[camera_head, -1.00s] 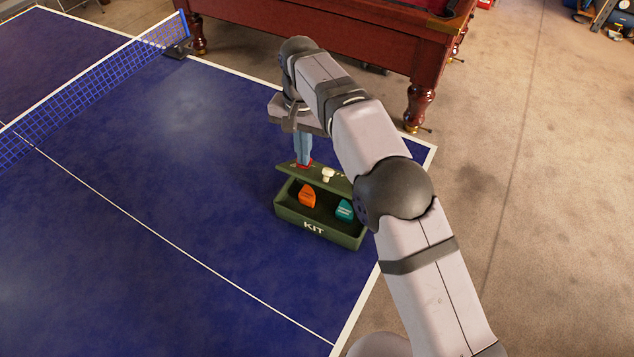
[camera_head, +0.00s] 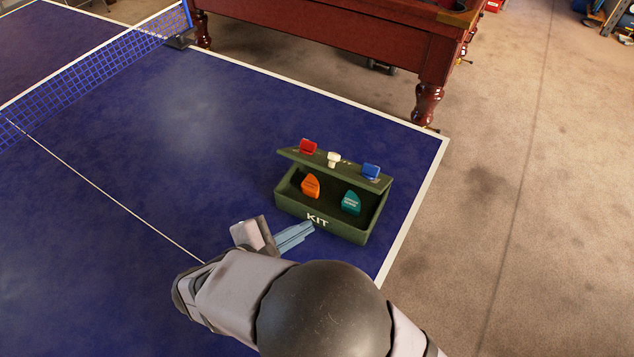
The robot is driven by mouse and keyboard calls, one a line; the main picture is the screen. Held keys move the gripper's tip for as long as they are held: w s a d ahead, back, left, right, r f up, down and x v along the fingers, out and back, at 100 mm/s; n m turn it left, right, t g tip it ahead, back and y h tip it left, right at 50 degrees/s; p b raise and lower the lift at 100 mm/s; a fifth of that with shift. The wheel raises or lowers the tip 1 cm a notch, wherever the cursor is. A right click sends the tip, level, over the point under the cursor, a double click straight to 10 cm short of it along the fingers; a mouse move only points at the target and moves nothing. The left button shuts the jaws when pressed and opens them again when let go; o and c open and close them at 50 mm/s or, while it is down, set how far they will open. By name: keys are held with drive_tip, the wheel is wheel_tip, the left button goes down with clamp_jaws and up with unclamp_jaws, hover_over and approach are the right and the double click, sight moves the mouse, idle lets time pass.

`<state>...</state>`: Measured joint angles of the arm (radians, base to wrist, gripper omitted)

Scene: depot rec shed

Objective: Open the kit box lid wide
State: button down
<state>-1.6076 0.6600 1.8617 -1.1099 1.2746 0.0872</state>
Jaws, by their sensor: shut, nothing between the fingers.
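The green kit box (camera_head: 326,222), marked KIT on its front, sits on the blue table near its right edge. Its lid (camera_head: 322,166) stands partly open, tilted up along the far side. An orange piece (camera_head: 311,186) and a teal piece (camera_head: 351,202) are inside the box. My gripper (camera_head: 308,230) is shut and empty, low in front of the box's front wall, pointing right; I cannot tell whether it touches the box.
The blue table (camera_head: 180,130) is clear left of and behind the box. A net (camera_head: 90,68) crosses it at the far left. A wooden pool table (camera_head: 330,45) stands behind. The table's white-lined right edge (camera_head: 415,212) is close to the box, with bare floor beyond.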

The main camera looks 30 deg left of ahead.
drive_tip(key=w+a+n+y+p, duration=0.1)
drive_tip(key=w+n, duration=0.2)
drive_tip(key=w, duration=0.1)
drive_tip(key=w+a+f+n+y+p, duration=0.1)
drive_tip(key=w+n+p, duration=0.1)
drive_tip(key=w+n, duration=0.2)
drive_tip(key=w+a+n+t+p, duration=0.1)
drive_tip(key=w+n, duration=0.2)
drive_tip(key=shift+w+a+f+n+y, duration=0.35)
drive_tip(key=shift+w+a+n+y, duration=0.05)
drive_tip(key=shift+w+r+p, duration=0.5)
drive_tip(key=shift+p, duration=0.05)
drive_tip(key=shift+r, duration=0.1)
